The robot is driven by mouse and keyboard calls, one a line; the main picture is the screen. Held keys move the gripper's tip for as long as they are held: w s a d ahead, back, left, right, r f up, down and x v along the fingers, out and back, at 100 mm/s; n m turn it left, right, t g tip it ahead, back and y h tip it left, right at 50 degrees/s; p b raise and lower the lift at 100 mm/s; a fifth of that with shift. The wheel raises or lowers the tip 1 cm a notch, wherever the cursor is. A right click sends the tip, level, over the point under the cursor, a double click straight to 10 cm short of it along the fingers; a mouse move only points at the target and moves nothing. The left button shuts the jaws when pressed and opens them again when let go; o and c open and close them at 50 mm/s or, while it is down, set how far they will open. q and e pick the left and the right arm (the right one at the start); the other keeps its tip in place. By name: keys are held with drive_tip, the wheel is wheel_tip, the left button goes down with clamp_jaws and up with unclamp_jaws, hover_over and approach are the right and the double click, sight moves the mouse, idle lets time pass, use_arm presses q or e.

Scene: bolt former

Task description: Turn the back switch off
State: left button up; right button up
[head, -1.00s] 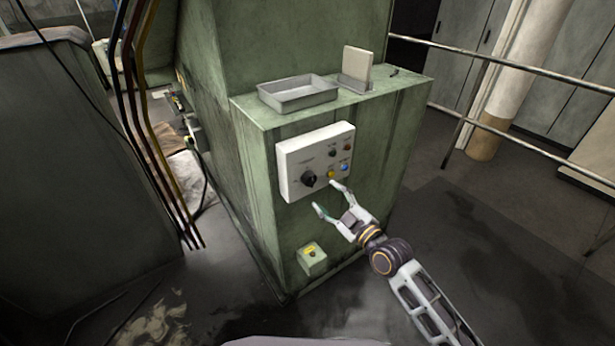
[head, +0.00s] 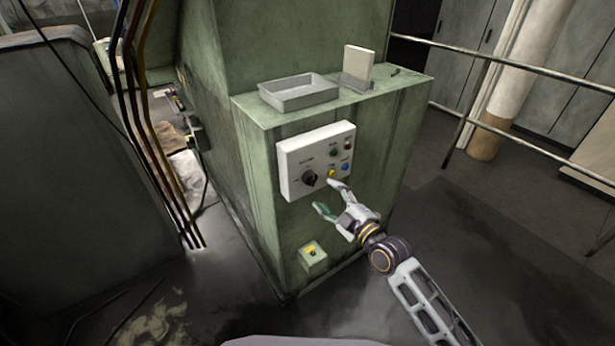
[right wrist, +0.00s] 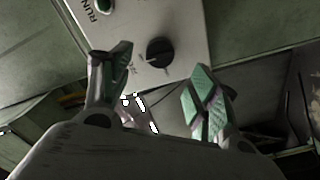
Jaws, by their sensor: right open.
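A white control panel (head: 300,154) is mounted on the front of the green machine. It carries a black rotary switch (head: 309,178) at its lower left and several small coloured buttons and lamps at its right. My right gripper (head: 328,197) is open and empty, just below and in front of the panel. In the right wrist view the same black knob (right wrist: 160,52) lies beyond the gap between the spread fingers (right wrist: 163,90), with no contact visible. My left gripper is not in view. Which switch is the back one cannot be told from the labels.
Cables hang at the left. A railing (head: 520,65) stands at the right. The floor at the right is clear.

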sight(313, 182)
drive_tip(key=b+x, duration=0.1)
drive_tip(key=x, duration=0.4)
drive_tip(key=shift+a, duration=0.1)
drive_tip(key=shift+w+a, duration=0.35)
drive_tip(key=shift+w, duration=0.25)
drive_tip(key=shift+w+a+b, duration=0.3)
drive_tip(key=shift+w+a, duration=0.15)
drive_tip(key=shift+w, duration=0.1)
drive_tip(key=shift+r+m+p, duration=0.1)
drive_tip(key=shift+m+p, duration=0.35)
drive_tip(key=shift+m, duration=0.55)
drive_tip(key=shift+m+p, duration=0.6)
drive_tip(key=shift+m, duration=0.2)
drive_tip(key=shift+m+p, duration=0.85)
drive_tip(key=shift+m, duration=0.85)
drive_tip(key=m+p, duration=0.1)
drive_tip(key=m, duration=0.2)
drive_tip(key=shift+m, duration=0.3)
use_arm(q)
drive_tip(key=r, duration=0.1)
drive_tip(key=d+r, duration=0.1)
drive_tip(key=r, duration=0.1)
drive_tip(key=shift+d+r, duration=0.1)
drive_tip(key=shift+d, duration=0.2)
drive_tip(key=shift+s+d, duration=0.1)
